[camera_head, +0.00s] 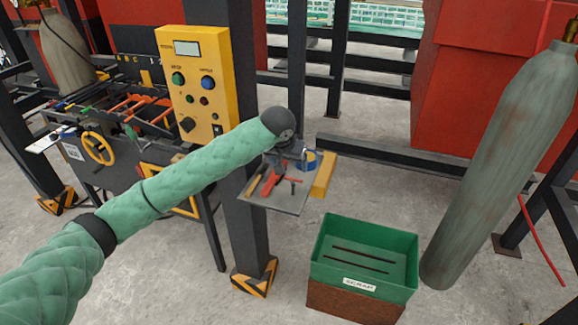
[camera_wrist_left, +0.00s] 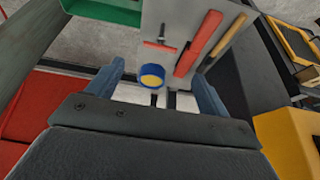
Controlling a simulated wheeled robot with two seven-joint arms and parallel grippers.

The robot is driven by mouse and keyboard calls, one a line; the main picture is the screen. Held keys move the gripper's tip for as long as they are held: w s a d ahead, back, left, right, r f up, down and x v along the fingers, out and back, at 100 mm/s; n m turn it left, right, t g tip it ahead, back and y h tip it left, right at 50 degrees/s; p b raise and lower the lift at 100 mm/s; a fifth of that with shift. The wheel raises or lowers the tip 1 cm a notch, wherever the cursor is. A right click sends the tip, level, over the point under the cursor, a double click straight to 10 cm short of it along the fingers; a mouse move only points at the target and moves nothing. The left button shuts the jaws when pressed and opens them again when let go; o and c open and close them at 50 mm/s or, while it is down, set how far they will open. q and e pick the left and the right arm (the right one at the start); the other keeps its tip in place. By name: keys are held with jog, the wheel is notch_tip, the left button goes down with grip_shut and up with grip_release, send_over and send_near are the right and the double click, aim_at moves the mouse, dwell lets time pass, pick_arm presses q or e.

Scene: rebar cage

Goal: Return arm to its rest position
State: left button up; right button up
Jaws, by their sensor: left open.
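My left arm (camera_head: 170,188), wrapped in green padding, reaches in from the lower left and stretches across the middle of the head view. Its gripper (camera_head: 290,158) hangs over a small grey shelf and is partly hidden by the dark wrist. In the left wrist view the two bluish fingers (camera_wrist_left: 156,72) stand wide apart, with nothing held between them. A blue roll with a yellow centre (camera_wrist_left: 152,77) shows beyond the fingers; I cannot tell how far below them it is. My right gripper is not in view.
A dark post (camera_head: 246,225) and a yellow control box (camera_head: 196,82) stand close to my arm. A green scrap bin (camera_head: 366,255) and a grey gas cylinder (camera_head: 497,165) stand to the right.

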pick_arm(q)
jog(key=shift+f, duration=0.1)
jog(key=s+f+h, duration=0.1)
jog(key=s+f, duration=0.6)
jog(key=s, duration=0.2)
jog(key=s+f+h, duration=0.1)
jog(key=s+f, duration=0.6)
jog(key=s, duration=0.3)
jog(key=s+a+f+n+g+y, duration=0.15)
jog(key=s+a+f, duration=0.25)
jog(key=s+a, duration=0.75)
jog(key=s+a+f+t+y, duration=0.15)
jog(key=s+a+f, duration=0.5)
jog(key=s, duration=0.85)
notch_tip(320, 180, down, 20)
jog(key=w+g, duration=0.2)
jog(key=s+f, duration=0.4)
jog(key=f, duration=0.8)
jog(key=s+f, duration=0.4)
jog(key=f, duration=0.9)
jog(key=shift+s+d+f+g, duration=0.15)
jog(key=shift+d+g, duration=0.05)
jog(key=shift+g, duration=0.2)
